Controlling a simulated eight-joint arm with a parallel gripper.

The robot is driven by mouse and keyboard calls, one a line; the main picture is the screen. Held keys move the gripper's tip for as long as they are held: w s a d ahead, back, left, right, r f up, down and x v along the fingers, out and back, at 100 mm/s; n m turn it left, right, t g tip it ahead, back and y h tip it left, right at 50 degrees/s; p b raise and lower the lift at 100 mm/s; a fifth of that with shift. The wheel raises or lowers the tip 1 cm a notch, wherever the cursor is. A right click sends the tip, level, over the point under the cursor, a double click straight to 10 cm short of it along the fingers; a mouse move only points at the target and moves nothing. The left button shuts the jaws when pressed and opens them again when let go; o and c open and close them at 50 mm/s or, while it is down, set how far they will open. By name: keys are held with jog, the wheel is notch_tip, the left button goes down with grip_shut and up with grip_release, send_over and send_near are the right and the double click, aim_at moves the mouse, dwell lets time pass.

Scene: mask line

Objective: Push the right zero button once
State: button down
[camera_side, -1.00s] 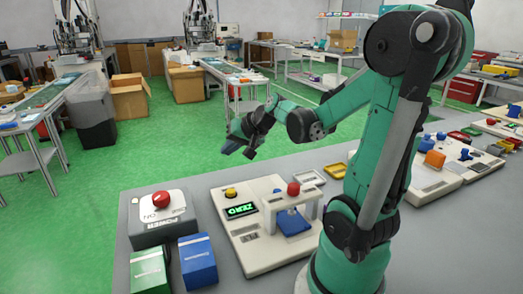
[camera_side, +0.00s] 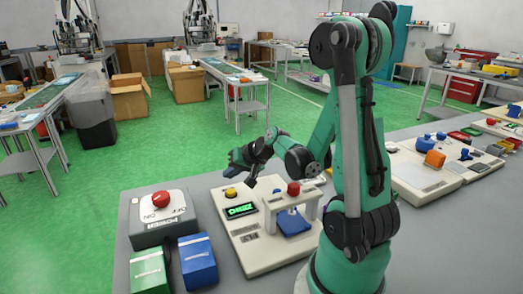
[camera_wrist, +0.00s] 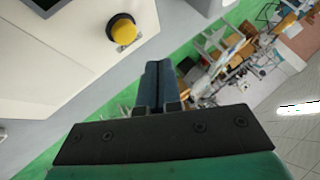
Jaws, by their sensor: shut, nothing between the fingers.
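A yellow round button (camera_side: 230,192) sits at the back left corner of a cream panel (camera_side: 253,253), beside a green-lit display (camera_side: 240,210). The button also shows at the top left of the wrist view (camera_wrist: 122,28). My gripper (camera_side: 251,184) is over the back of this panel, just right of the button and apparently above it. In the wrist view its two blue fingers (camera_wrist: 158,68) are together, empty and apart from the button. A red knob (camera_side: 293,188) tops a white frame on the same panel, with a blue piece (camera_side: 293,223) under it.
A grey power box (camera_side: 162,220) with a red button stands left of the panel. Green (camera_side: 148,271) and blue (camera_side: 198,262) boxes stand in front of it. Another cream panel (camera_side: 425,176) with blue and orange parts lies on the right, beyond my arm.

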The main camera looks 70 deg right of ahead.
jog(key=shift+f, duration=1.05)
dwell(1.6)
jog(key=shift+r, duration=2.5)
jog(key=s+a+r+n+g, duration=0.1)
jog(key=a+r+n, duration=0.1)
jog(key=a+n, duration=0.3)
jog(key=s+a+r+n+y, duration=0.1)
jog(key=a+n, duration=0.4)
jog(key=a, duration=0.8)
jog(key=shift+s+a+r+n+g, duration=0.25)
jog(key=shift+a+r+n+g, duration=0.15)
jog(key=shift+r, duration=0.2)
